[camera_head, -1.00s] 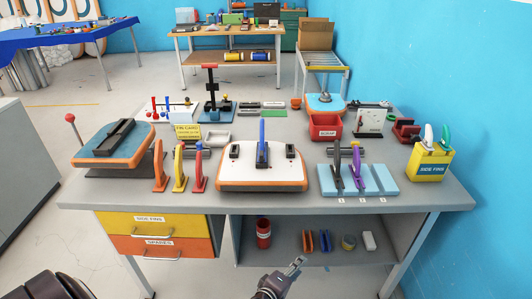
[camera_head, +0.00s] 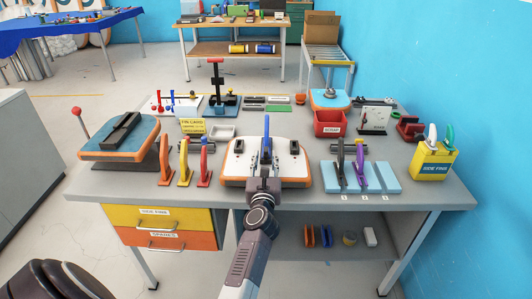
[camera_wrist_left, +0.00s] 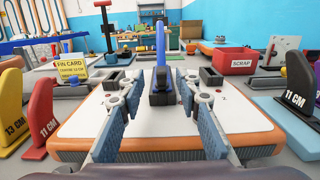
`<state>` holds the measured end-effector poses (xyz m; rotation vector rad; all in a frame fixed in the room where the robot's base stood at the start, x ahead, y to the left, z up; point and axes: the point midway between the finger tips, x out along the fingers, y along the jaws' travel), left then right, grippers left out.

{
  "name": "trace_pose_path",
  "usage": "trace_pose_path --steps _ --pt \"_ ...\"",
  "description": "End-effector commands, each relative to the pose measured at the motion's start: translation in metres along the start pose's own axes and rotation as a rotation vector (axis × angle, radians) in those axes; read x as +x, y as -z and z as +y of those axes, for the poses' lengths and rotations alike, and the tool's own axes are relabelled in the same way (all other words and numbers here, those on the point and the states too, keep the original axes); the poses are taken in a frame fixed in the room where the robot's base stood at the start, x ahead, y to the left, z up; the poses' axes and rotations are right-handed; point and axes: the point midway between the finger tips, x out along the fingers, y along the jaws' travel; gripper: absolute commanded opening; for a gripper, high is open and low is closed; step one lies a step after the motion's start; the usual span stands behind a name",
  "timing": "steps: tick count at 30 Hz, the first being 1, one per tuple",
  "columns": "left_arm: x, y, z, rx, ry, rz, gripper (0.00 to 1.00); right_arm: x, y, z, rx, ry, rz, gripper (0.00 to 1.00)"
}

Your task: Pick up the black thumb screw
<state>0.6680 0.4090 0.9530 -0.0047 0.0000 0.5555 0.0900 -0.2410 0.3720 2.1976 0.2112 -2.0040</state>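I cannot make out the black thumb screw for certain in either view. The white board with an orange rim (camera_head: 232,168) lies at the front middle of the bench. A blue fin (camera_head: 267,128) stands upright in its middle slot, and small black boxes (camera_head: 294,147) sit on either side. My left gripper (camera_head: 264,165) is over the board's front part, in front of the fin. In the left wrist view its blue-padded fingers (camera_wrist_left: 160,88) are wide apart and empty, with the fin's dark base (camera_wrist_left: 162,97) between and beyond them. My right gripper is not in view.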

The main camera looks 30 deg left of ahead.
Motion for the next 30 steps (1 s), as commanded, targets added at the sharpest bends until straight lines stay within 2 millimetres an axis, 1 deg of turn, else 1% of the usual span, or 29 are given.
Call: trace_pose_path --steps 3,6,9,12,17,18,20,26,27,30 --pt "0.018 -0.003 -0.001 0.003 0.000 -0.002 0.31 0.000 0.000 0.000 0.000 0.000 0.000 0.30" --pt "0.032 -0.002 -0.002 0.002 0.001 -0.002 0.31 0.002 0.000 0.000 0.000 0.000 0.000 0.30" --pt "0.042 -0.002 -0.002 0.004 0.001 -0.001 0.31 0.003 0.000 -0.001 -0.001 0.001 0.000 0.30" --pt "0.045 -0.003 -0.002 0.004 0.001 -0.001 0.31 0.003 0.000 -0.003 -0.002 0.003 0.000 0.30" --pt "0.045 -0.003 -0.002 0.004 0.002 -0.001 0.31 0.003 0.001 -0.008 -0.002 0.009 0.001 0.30" --pt "0.045 -0.003 -0.002 0.004 0.002 -0.001 0.30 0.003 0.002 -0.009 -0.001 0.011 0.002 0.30" --pt "0.045 -0.003 -0.002 0.004 0.002 -0.001 0.23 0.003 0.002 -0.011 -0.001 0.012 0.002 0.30" --pt "0.045 -0.003 -0.002 0.004 0.002 -0.001 0.01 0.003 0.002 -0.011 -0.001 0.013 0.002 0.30" --pt "0.045 -0.003 -0.002 0.004 0.002 -0.001 0.00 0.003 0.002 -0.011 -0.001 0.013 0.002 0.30" --pt "0.045 -0.003 -0.002 0.004 0.002 -0.001 0.00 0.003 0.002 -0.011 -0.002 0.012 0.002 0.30"
